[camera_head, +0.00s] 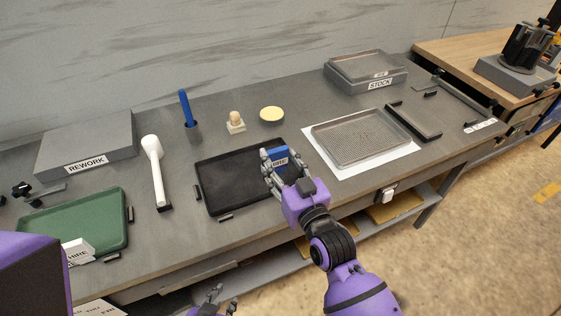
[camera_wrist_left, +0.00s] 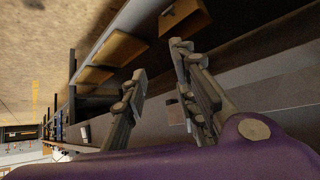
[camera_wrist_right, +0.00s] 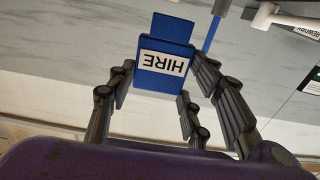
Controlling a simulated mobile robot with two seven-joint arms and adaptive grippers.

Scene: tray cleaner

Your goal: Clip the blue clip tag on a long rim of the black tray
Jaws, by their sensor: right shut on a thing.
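The blue clip tag (camera_head: 279,155), labelled HIRE, is held in my right gripper (camera_head: 272,163) at the right side of the black tray (camera_head: 230,178). The right wrist view shows the tag (camera_wrist_right: 167,62) between the fingers of my right gripper (camera_wrist_right: 160,85). The black tray lies flat on the bench; the gripper and tag cover part of its right side. I cannot tell whether the tag touches the rim. My left gripper (camera_head: 214,303) is low at the front, below the bench edge. In the left wrist view, its fingers (camera_wrist_left: 158,62) are apart and empty.
A perforated tray (camera_head: 360,137) lies right on a white sheet.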

